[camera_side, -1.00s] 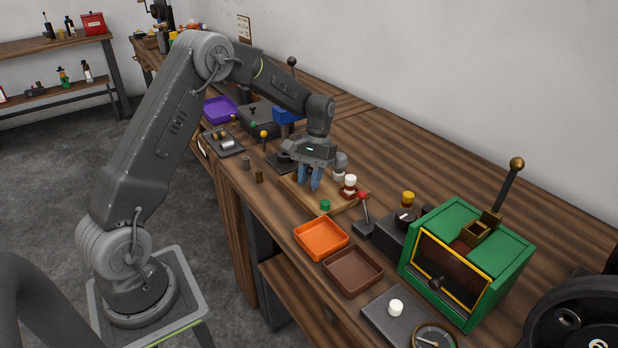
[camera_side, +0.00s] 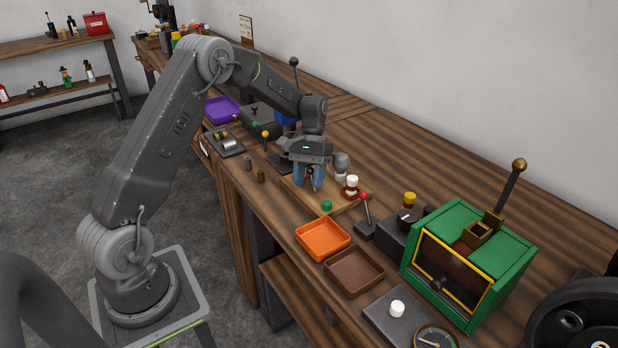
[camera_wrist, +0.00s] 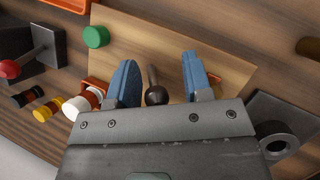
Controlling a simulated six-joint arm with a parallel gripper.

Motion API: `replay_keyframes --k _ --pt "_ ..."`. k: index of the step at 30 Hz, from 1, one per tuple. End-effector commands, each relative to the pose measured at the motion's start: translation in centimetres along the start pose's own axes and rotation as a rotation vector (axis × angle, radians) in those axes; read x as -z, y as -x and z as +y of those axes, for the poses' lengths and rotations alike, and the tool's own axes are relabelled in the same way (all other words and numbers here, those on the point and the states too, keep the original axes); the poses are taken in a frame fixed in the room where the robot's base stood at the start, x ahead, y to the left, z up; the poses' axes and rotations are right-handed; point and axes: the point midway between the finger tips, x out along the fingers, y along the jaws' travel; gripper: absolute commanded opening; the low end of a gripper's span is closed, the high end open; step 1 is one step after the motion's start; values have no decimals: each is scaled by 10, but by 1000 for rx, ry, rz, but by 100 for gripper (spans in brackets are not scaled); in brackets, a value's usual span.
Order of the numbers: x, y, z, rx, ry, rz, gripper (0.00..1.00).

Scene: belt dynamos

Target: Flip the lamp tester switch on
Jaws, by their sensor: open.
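The lamp tester appears to be the light wooden board (camera_side: 300,193), which also fills the middle of the wrist view (camera_wrist: 160,38). It carries a green round part (camera_side: 327,205), also in the wrist view (camera_wrist: 95,37), and a white-topped part (camera_side: 352,181). A short lever with a dark ball knob (camera_wrist: 156,95) rises from the board, likely its switch. My gripper (camera_side: 311,186) is open just above the board. In the wrist view its blue fingers (camera_wrist: 160,80) stand on both sides of the lever, with gaps left and right. I cannot tell the lever's tilt clearly.
A red-knobbed lever (camera_side: 364,199) stands right of the board. An orange tray (camera_side: 322,252) and a brown tray (camera_side: 353,286) lie nearer the front edge. A green box (camera_side: 505,250) stands further right. A dark block with a ring (camera_wrist: 277,142) sits beside the gripper.

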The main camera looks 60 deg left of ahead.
Motion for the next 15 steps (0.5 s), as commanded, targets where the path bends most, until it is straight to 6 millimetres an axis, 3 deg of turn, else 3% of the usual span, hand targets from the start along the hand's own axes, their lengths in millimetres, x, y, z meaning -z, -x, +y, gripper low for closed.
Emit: replay_keyframes --k 5,11,15 --pt "-3 6 2 0 -1 2 46" --pt "-18 36 6 0 0 5 46" --pt "-35 52 -19 -2 6 3 46"
